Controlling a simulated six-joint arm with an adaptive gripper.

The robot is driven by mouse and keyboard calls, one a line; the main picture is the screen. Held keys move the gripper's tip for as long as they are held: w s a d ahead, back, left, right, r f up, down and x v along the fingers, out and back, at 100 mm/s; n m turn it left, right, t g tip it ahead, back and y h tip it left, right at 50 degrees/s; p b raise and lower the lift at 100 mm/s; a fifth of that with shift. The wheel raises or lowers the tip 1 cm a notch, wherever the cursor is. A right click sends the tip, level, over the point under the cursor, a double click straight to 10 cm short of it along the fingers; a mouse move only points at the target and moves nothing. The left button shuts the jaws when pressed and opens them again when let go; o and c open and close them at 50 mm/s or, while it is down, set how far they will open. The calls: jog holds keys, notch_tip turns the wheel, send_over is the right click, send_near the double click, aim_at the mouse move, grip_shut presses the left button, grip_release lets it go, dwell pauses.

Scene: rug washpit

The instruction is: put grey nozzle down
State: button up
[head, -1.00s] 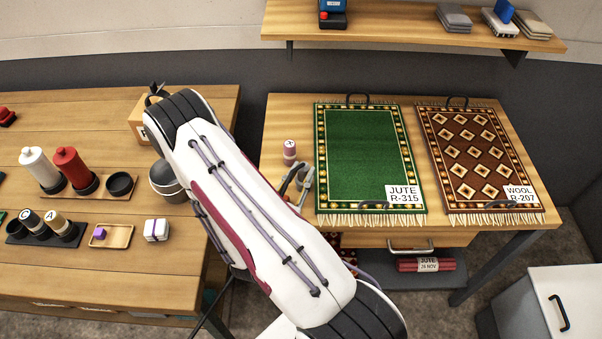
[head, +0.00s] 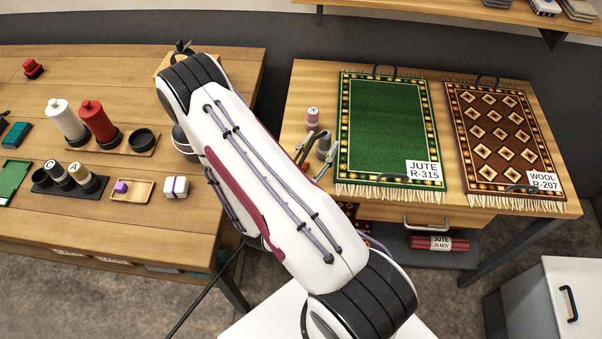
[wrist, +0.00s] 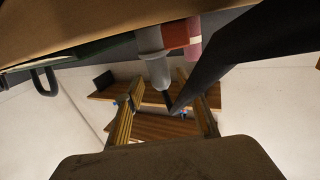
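The grey nozzle (head: 323,144) is at the left side of the right-hand table, beside the green rug. My gripper (head: 315,160) is low at the same spot, with its fingertips around or right beside the nozzle. My arm hides part of this area, so I cannot tell whether the fingers press on the nozzle. In the wrist view the grey nozzle (wrist: 150,42) is close up near the table top. A pink and red piece (wrist: 193,38) is behind it there.
A pink-capped piece (head: 312,117) stands just behind the nozzle. The green rug (head: 388,125) is close on the right, with a brown rug (head: 503,135) beyond. A wooden shelf (head: 450,12) is above. The left table (head: 60,225) holds bottles and trays.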

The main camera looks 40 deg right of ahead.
aim_at(320, 140)
jog(key=v, duration=1)
jog(key=shift+a, duration=0.15)
dwell(0.5)
jog(key=shift+o, duration=0.5)
jog(key=shift+s, duration=0.1)
jog(key=w+d+r+m+g, duration=0.1)
jog(key=d+g, duration=0.1)
jog(key=w+d+r+m+g+y, duration=0.1)
jog(key=w+d+m+g, duration=0.1)
jog(key=w+d+r+m+g+y, duration=0.1)
jog(key=d+r+m, duration=0.1)
jog(key=shift+w+g, duration=0.3)
jog(key=shift+g, duration=0.1)
jog(key=shift+w+a+f+n+y, duration=0.15)
jog(key=shift+a+f+n+y, duration=0.2)
jog(key=shift+f+n+y, duration=0.35)
jog(key=shift+d+f, duration=0.1)
dwell(0.4)
jog(key=shift+x, duration=1.2)
